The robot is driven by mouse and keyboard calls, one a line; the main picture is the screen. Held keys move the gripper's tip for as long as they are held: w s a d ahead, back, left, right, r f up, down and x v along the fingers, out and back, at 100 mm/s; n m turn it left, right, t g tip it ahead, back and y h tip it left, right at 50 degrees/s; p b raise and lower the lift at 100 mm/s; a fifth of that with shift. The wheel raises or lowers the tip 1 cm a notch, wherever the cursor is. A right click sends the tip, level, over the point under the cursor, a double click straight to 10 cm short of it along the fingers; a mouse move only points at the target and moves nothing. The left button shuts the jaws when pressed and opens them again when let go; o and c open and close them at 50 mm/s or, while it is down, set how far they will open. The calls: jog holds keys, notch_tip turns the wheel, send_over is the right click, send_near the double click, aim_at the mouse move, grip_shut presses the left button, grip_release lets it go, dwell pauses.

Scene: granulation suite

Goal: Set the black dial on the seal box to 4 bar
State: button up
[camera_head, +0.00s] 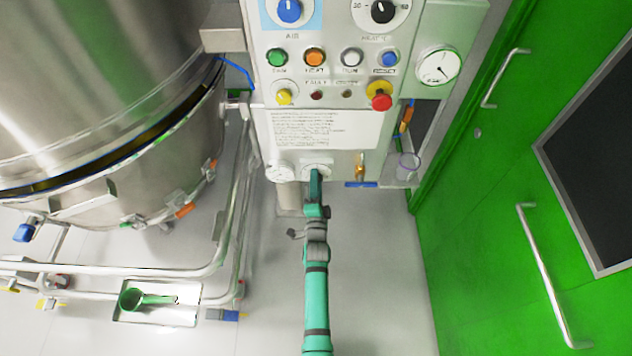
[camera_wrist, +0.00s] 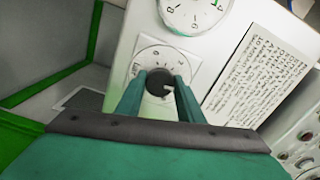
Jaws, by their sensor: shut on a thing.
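The black dial (camera_wrist: 159,83) sits on a white scale plate (camera_wrist: 152,57) on the white seal box, in the wrist view. My gripper (camera_wrist: 160,92) has its two green fingers on either side of the dial and is shut on it. A pale mark shows on the dial's face, toward its right side. Some scale numbers around the dial are hidden by the fingers, and the setting cannot be read. A white gauge (camera_wrist: 196,8) with numbers is beside the dial plate. In the head view my gripper (camera_head: 316,172) covers the dial.
In the head view, a panel with a blue knob (camera_head: 289,10), coloured buttons and a red stop button (camera_head: 381,102) is above. A brass valve (camera_head: 360,168) is right of my gripper. A steel vessel (camera_head: 100,90) stands left, green doors (camera_head: 480,190) right.

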jog(key=shift+m, duration=0.4)
jog(key=o, duration=1.1)
jog(key=shift+c, duration=0.2)
jog(key=s, duration=1.1)
